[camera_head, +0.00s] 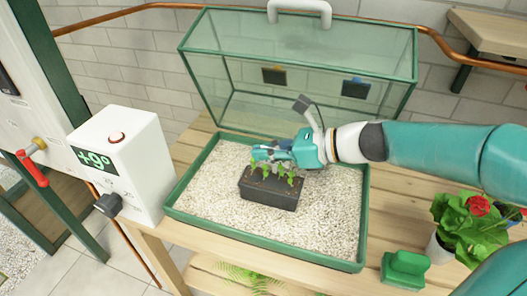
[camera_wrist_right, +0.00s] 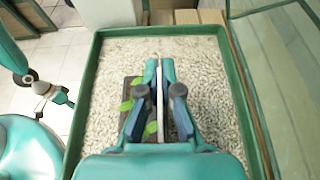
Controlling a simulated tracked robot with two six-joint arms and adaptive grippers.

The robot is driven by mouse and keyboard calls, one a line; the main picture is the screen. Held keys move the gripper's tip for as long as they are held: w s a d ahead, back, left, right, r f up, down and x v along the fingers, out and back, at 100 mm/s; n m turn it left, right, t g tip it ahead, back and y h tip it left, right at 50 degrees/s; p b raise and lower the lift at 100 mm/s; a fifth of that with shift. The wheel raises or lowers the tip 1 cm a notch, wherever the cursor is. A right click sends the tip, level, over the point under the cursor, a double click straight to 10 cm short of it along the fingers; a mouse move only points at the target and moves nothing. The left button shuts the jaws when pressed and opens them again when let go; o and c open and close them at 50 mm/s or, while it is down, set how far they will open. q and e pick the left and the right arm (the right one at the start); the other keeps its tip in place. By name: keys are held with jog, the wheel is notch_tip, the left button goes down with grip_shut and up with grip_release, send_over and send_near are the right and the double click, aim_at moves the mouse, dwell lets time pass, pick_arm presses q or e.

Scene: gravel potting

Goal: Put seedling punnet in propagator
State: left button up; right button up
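The seedling punnet (camera_head: 268,192) is a dark box of green seedlings, sitting upright on the gravel inside the propagator tray (camera_head: 262,247). In the right wrist view the punnet (camera_wrist_right: 127,88) shows left of the fingers, partly hidden by them. The propagator's clear, green-framed cover (camera_head: 300,70) stands raised behind the tray. My right gripper (camera_head: 258,153) is over the far edge of the seedlings; its fingers (camera_wrist_right: 160,72) are slightly apart, with a pale strip between them and no punnet visibly gripped. My left gripper (camera_wrist_right: 57,96) seems to show small at the left, its state unclear.
A white control box (camera_head: 140,165) reading +9° stands left of the tray. A green block (camera_head: 404,268) and a potted plant with red flowers (camera_head: 462,228) are on the wooden bench at right. Bare gravel (camera_head: 335,210) lies right of the punnet.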

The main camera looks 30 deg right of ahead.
jog(key=o, duration=0.5)
jog(key=shift+r, duration=0.1)
jog(key=p+v, duration=0.1)
jog(key=v, duration=1.1)
